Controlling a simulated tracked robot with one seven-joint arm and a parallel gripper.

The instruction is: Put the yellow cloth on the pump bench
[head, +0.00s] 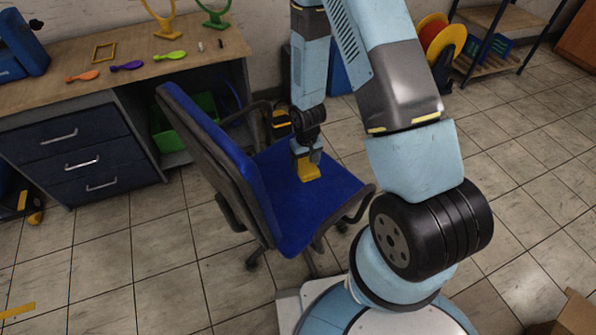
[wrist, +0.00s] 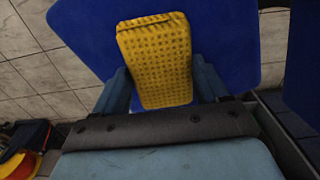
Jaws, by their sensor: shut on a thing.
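The yellow cloth (wrist: 155,60) is a folded, textured block between the two fingers of my gripper (wrist: 160,88) in the wrist view. In the head view the cloth (head: 309,172) shows below my gripper (head: 306,158), over the seat of a blue chair (head: 295,205). My gripper is shut on the cloth. I cannot tell whether the cloth touches the seat. A wooden-topped bench (head: 120,62) with dark drawers stands behind the chair at the left; I cannot tell from the picture whether it is the pump bench.
The chair's backrest (head: 215,150) rises between my gripper and the bench. A shelf (head: 500,40) stands far right.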

